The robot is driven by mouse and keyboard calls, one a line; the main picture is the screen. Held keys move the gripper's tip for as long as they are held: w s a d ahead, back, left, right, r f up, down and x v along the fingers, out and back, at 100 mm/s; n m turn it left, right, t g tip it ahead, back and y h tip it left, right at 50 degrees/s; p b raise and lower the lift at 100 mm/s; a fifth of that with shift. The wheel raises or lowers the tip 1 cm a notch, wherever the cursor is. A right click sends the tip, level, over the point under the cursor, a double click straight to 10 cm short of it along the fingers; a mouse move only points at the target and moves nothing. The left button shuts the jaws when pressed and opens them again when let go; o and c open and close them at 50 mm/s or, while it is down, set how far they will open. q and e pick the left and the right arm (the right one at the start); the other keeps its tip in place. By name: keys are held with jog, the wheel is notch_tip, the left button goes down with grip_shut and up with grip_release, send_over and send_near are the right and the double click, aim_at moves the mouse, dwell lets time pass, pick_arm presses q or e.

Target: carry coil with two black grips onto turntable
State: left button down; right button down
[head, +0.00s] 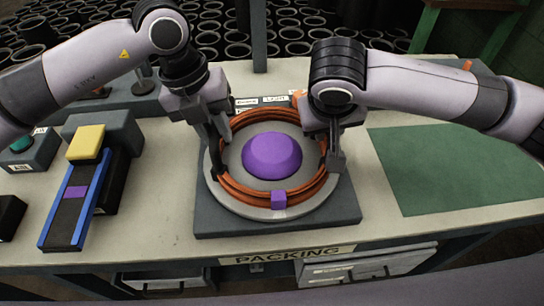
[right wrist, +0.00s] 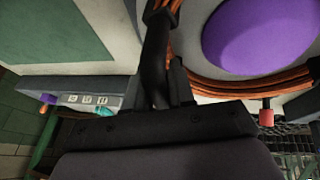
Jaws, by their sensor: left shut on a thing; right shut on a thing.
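The coil (head: 246,203) is an orange-brown ring of several strands, lying level around the purple dome (head: 272,155) at the centre of the grey turntable (head: 238,165). Whether it touches the disc or hangs just above it, I cannot tell. My left gripper (head: 217,162) is shut on the coil's left side, and my right gripper (head: 333,160) is shut on its right side. The jaws mostly hide the black grips. In the right wrist view, the coil (right wrist: 275,82) runs from my gripper's dark finger (right wrist: 158,60) past the dome (right wrist: 258,32).
A blue-railed chute (head: 53,225) with a yellow block (head: 86,142) stands left. A green mat (head: 450,170) lies clear at right. Black sleeves (head: 210,38) fill the floor behind the bench.

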pick_arm(q)
jog(key=c, duration=1)
grip_release()
jog(key=shift+a, duration=0.1)
pick_arm(e)
jog(key=c, duration=1)
grip_release()
pick_arm(q)
jog(key=shift+o, duration=0.2)
pick_arm(e)
jog(key=shift+o, duration=0.2)
pick_arm(q)
jog(key=shift+r, duration=0.15)
pick_arm(e)
jog(key=shift+s+r, duration=0.1)
jog(key=shift+r, duration=0.15)
pick_arm(q)
notch_tip(320, 180, up, 12)
jog(key=a, duration=0.2)
jog(key=shift+f, duration=0.25)
pick_arm(e)
jog(key=v, duration=1.1)
jog(key=shift+s+r, duration=0.15)
jog(key=shift+r, duration=0.1)
pick_arm(q)
jog(key=shift+s+a, duration=0.15)
pick_arm(e)
jog(key=shift+a+f, duration=0.1)
jog(key=shift+a, duration=0.05)
